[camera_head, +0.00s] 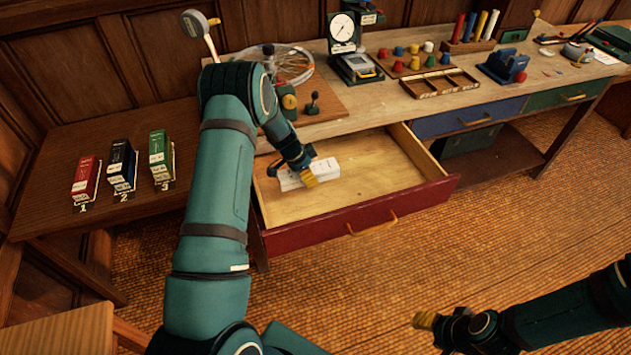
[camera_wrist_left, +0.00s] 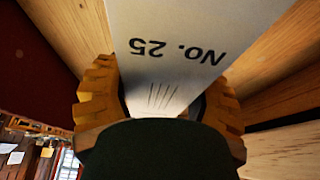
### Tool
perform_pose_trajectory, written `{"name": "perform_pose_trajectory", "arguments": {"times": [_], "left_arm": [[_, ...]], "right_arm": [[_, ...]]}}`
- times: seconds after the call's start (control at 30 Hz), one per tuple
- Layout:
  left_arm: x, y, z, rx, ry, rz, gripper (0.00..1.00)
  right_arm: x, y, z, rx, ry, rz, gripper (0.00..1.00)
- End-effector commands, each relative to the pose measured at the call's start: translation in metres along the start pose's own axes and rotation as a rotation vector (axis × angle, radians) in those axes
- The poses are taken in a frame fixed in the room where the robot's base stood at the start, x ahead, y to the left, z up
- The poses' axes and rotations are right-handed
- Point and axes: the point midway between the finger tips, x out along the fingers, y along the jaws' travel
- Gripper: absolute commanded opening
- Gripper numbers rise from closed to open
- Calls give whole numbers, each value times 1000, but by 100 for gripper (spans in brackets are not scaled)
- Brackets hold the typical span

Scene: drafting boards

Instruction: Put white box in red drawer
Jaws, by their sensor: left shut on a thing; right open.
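The red drawer (camera_head: 350,222) is pulled open from the workbench, and its pale wooden inside shows. The white box (camera_head: 325,168) is inside the drawer, toward its left part. My left gripper (camera_head: 309,178) reaches down into the drawer and is shut on the white box. In the left wrist view the white box (camera_wrist_left: 185,60) sits between the yellow fingers with "No. 25" showing. I cannot tell whether it touches the drawer floor. My right gripper (camera_head: 425,320) is open and empty, low above the floor at the right.
A blue drawer (camera_head: 467,118) and a green drawer (camera_head: 565,95) are shut at the right. Red (camera_head: 86,180), black (camera_head: 122,165) and green (camera_head: 160,157) boxes stand on a side table at the left. Gauges, a wheel and trays crowd the bench top. The drawer's right half is clear.

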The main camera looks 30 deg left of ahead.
Motion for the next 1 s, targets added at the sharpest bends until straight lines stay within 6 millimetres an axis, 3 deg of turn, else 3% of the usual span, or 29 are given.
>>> {"name": "perform_pose_trajectory", "arguments": {"times": [0.5,0.93,0.97,1.0], "left_arm": [[51,-1,21,-3,0,-2,15],[56,-1,22,-3,1,-3,15],[56,-1,23,-3,0,-2,65],[55,-1,22,-3,0,-2,79]], "right_arm": [[6,2,2,-2,-5,-1,47],[10,4,4,-3,-9,-1,47],[10,4,4,-3,-9,-1,47],[9,3,4,-3,-9,-1,47]]}}
